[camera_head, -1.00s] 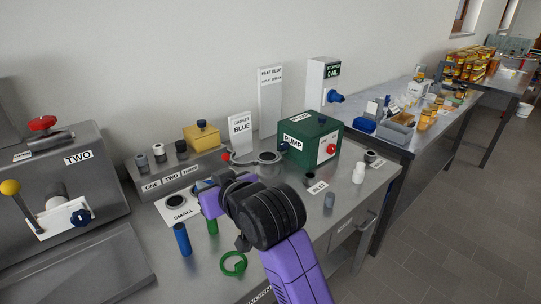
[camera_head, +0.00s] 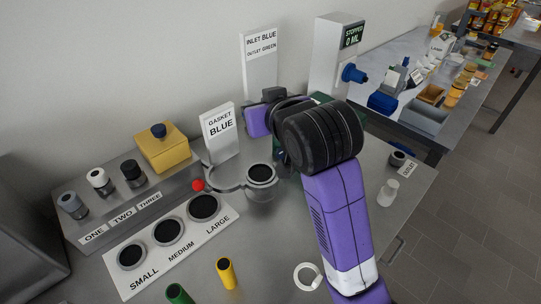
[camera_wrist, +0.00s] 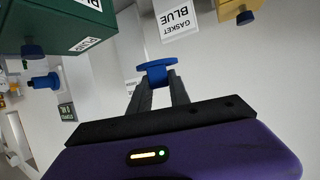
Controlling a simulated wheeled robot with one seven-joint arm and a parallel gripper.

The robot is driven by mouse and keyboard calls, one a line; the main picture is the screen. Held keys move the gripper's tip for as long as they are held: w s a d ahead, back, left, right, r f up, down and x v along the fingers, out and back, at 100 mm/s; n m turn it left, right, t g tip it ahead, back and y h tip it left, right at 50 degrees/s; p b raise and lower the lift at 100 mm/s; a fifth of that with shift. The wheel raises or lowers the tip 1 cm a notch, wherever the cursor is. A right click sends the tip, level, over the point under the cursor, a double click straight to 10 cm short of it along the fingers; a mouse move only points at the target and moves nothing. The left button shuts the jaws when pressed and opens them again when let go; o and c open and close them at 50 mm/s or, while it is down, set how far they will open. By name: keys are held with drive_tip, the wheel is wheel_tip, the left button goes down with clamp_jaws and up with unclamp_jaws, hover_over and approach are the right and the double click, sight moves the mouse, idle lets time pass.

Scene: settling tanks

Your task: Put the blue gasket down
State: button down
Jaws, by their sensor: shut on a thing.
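The blue gasket (camera_wrist: 155,64) shows in the wrist view, with a flat blue rim at the fingertips. My gripper (camera_wrist: 159,78) is shut on it and holds it in the air. In the head view my gripper (camera_head: 258,120) is over the back of the bench, right of the GASKET BLUE sign (camera_head: 219,127); its fingers and the gasket are hidden there. A white mat (camera_head: 148,266) has dark round spots marked SMALL, MEDIUM and LARGE. A grey cup with a dark round top (camera_head: 261,188) stands right of the mat.
A white ring (camera_head: 307,276), a yellow cylinder (camera_head: 226,272) and a green cylinder (camera_head: 178,294) stand or lie at the front. A yellow box (camera_head: 163,151) and a rack of knobs (camera_head: 122,215) are at the left. A green pump (camera_wrist: 58,25) is close to my gripper.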

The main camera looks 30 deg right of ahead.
sight(263, 181)
wheel_tip(263, 181, down, 20)
drive_tip(key=shift+d+f, duration=0.1)
drive_tip(key=shift+d, duration=0.05)
idle(0.4)
drive_tip(key=shift+f, duration=0.1)
drive_tip(key=shift+f+b, duration=0.15)
drive_tip(key=shift+b, duration=0.2)
drive_tip(key=c, duration=1.2)
unclamp_jaws()
drive_tip(key=shift+s+r, duration=0.1)
drive_tip(key=shift+r, duration=0.25)
drive_tip(key=v, duration=1.1)
drive_tip(key=shift+s, duration=0.45)
